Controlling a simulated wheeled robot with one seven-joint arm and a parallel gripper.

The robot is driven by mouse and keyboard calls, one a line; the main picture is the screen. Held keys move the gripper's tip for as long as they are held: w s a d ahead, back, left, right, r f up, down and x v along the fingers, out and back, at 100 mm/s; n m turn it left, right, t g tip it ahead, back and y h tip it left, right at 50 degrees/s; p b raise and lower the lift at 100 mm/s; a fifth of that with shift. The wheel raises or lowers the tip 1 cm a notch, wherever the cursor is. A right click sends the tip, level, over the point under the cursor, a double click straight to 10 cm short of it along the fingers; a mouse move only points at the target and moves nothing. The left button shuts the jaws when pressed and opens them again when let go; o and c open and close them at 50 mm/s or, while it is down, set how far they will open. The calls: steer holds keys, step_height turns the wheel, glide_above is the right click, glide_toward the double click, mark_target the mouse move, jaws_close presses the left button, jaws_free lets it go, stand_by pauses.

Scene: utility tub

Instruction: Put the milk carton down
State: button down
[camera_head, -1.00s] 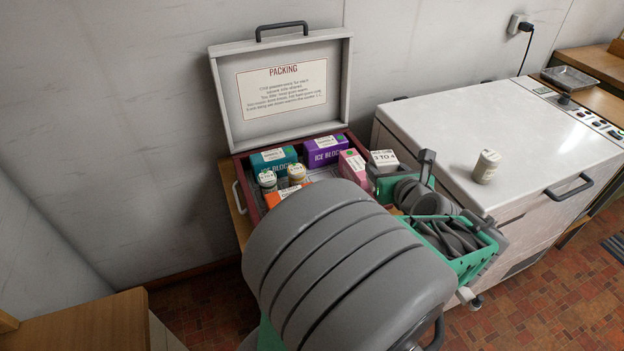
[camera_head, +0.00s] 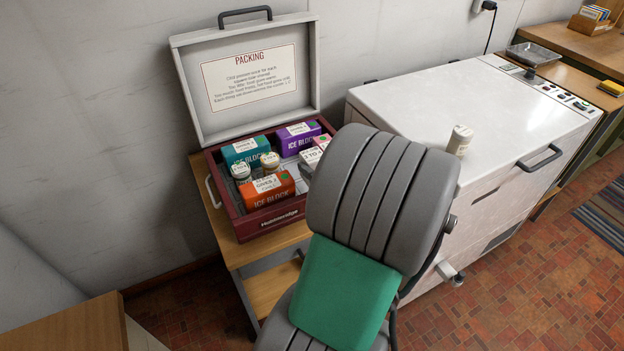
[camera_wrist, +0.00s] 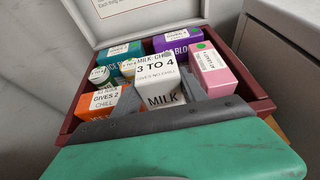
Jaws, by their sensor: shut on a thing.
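The milk carton (camera_wrist: 156,80) is white, with a top label reading "3 TO 4" and "MILK" on its side. It stands roughly upright in the wrist view, over or in the packing box (camera_head: 246,229); I cannot tell whether it touches the floor of the box. My gripper (camera_wrist: 160,104) is shut on it, its dark edge crossing the carton's lower part.
The open red box holds an orange ice block (camera_head: 268,190), a teal one (camera_head: 245,150), a purple one (camera_head: 298,138), small jars (camera_head: 270,161) and a pink carton (camera_wrist: 212,72). A white chest (camera_head: 485,120) with a jar (camera_head: 459,140) on it stands to the right.

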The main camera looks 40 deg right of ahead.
steer(key=w+f, duration=0.1)
steer(key=d+f, duration=0.1)
steer(key=w+d+f+b, duration=0.1)
steer(key=f, duration=0.1)
steer(key=shift+w+f, duration=0.1)
steer(key=shift+w, duration=0.25)
steer(key=shift+d+f+b, duration=0.15)
steer(key=shift+f+b, duration=0.2)
steer(key=shift+f, duration=1.2)
steer(key=shift+f, duration=0.1)
steer(key=c, duration=0.6)
jaws_free()
steer(key=p+v, duration=0.1)
steer(key=v, duration=1.1)
steer(key=shift+p, duration=0.4)
